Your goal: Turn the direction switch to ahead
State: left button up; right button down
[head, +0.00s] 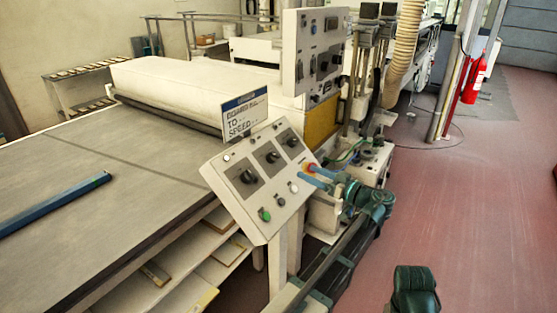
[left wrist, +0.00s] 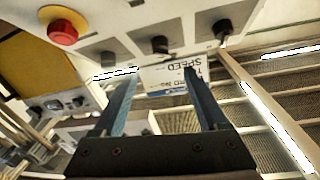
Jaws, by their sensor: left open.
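A tilted white control panel (head: 262,215) carries a row of three black rotary switches: the lower left one (head: 247,176), the middle one (head: 272,156) and the upper right one (head: 292,141). Their labels are too small to read, so I cannot tell which is the direction switch. My left gripper (head: 309,174) is at the panel's right edge, beside the red stop button. In the left wrist view, its two blue fingers (left wrist: 162,78) are apart with nothing held between them. A black switch (left wrist: 160,45) shows just beyond the fingertips. My right gripper is not in view.
The red button (left wrist: 63,32) sits on a yellow plate. A sign reading SPEED (head: 245,112) stands behind the panel. A green button (head: 264,215) is low on it. A conveyor table (head: 90,180) lies left, a second upright panel (head: 312,55) behind. Red floor is clear at right.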

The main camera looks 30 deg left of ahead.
aim_at(276, 158)
pick_arm(q)
jog(key=a, duration=0.4)
jog(key=w+a, duration=0.1)
jog(key=a, duration=0.3)
jog(key=w+a, duration=0.1)
jog(key=a, duration=0.4)
jog(key=shift+w+a, duration=0.1)
jog(key=shift+w, duration=0.1)
grip_shut()
